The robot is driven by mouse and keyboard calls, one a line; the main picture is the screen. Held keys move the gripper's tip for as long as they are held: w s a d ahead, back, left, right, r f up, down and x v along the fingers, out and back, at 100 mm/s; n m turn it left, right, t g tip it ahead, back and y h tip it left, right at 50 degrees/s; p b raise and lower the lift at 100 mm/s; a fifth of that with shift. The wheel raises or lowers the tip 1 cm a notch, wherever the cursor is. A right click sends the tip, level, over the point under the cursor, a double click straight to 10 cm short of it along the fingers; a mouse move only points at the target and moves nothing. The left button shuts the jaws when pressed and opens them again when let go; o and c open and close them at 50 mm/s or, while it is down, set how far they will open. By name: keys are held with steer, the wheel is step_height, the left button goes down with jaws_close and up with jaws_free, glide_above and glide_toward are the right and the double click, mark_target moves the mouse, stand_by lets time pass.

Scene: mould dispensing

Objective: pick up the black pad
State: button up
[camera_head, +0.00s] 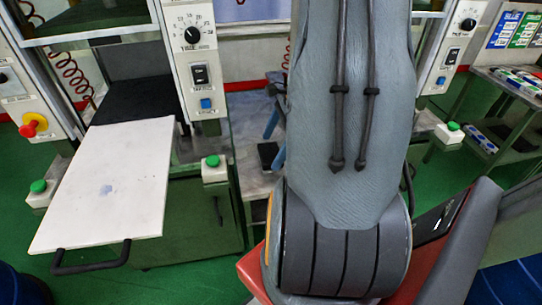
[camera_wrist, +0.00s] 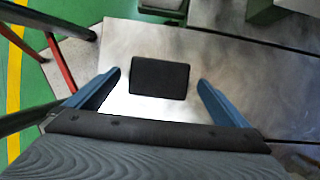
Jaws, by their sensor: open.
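The black pad (camera_wrist: 160,77) is a small dark rectangle lying flat on a bare metal surface (camera_wrist: 225,70) in the wrist view. My gripper (camera_wrist: 159,80) is open, with one blue finger to the left of the pad and one to the right. Clear gaps show between the pad and both fingers, and the gripper is empty. In the head view, the pad (camera_head: 268,154) shows as a dark patch on the metal surface, partly hidden by my arm. A blue part of my gripper (camera_head: 272,123) shows beside the arm there; most of it is hidden.
A white board (camera_head: 110,185) with a black handle (camera_head: 90,258) sticks out at the left. Control panels with knobs and green buttons (camera_head: 213,161) flank the metal surface. A shelf (camera_head: 500,95) stands at the right. In the wrist view, a red bar (camera_wrist: 62,65) lies at the left.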

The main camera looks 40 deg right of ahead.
mark_target(270, 152)
steer(key=shift+x, duration=1.5)
steer(key=shift+s, duration=0.1)
steer(key=c, duration=1.3)
steer(key=shift+o, duration=0.2)
steer(key=shift+r, duration=0.1)
step_height(270, 152, up, 10)
steer(key=shift+f, duration=0.1)
